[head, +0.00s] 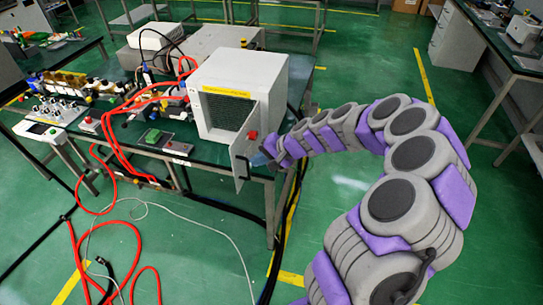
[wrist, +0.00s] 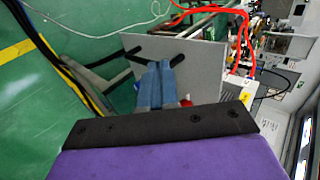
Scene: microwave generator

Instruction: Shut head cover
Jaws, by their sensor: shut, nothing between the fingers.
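The microwave generator is a light grey box (head: 243,75) on the dark green table, with a yellow label on top of its front. Its front shows a dark mesh opening. The head cover, a flat grey panel (head: 243,140), stands open at the right side of the front, swung out toward me. In the wrist view the cover (wrist: 200,60) is a grey plate behind the fingers. My gripper (head: 264,158) is at the outer right side of the cover; it also shows in the wrist view (wrist: 156,78), shut and empty. I cannot tell whether it touches the cover.
Red hoses (head: 118,150) run from the table to the floor on the left. Green floor to the right is largely clear.

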